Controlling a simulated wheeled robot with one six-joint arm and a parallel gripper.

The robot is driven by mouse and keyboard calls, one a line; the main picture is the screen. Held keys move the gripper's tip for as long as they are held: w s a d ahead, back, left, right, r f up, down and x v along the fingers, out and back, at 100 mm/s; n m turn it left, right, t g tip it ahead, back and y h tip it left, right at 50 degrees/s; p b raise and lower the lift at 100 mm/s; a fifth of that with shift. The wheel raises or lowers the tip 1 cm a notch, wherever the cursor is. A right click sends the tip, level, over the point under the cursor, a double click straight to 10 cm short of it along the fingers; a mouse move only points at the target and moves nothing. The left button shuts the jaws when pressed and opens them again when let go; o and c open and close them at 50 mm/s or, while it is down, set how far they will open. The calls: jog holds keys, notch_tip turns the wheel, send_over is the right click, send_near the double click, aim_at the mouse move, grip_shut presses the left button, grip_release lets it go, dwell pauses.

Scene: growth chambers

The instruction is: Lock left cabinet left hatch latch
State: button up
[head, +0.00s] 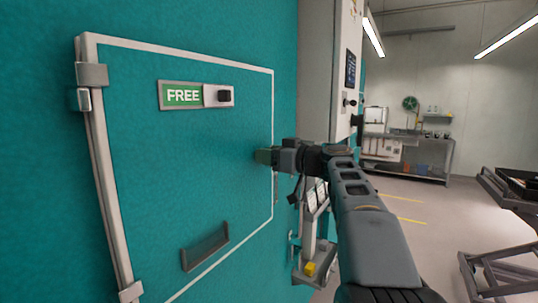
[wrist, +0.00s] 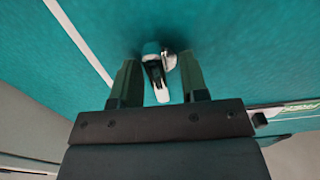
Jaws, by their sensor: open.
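The teal hatch (head: 140,140) of the cabinet is shut in its pale frame, with hinges on its left side. In the wrist view a small whitish metal latch lever (wrist: 157,80) stands between the two fingers of my open gripper (wrist: 158,64). Gaps show on both sides of the lever. Whether its tip touches anything is unclear.
A pale column (head: 317,70) with a switch panel stands just right of my gripper. A workbench (head: 410,155) is far back, and dark metal frames (head: 500,265) stand at the right. Open floor lies between.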

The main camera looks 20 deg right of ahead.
grip_shut()
jog(key=shift+m, duration=0.4)
jog(key=m+b, duration=0.1)
jog(key=m, duration=0.1)
jog(key=shift+f+m+b, duration=0.1)
jog(key=shift+m+b, duration=0.2)
jog(key=shift+m, duration=0.1)
jog(key=m, duration=0.5)
jog(key=shift+w+d+m, duration=0.1)
jog(key=shift+d+m, duration=0.05)
jog(key=shift+m, duration=0.15)
jog(key=m, duration=0.4)
jog(key=m+p, duration=0.1)
jog(key=m, duration=0.3)
jog(key=shift+d+f, duration=0.1)
jog(key=shift+f, duration=0.05)
jog(key=shift+w+m, duration=0.1)
jog(key=shift+m, duration=0.4)
grip_release()
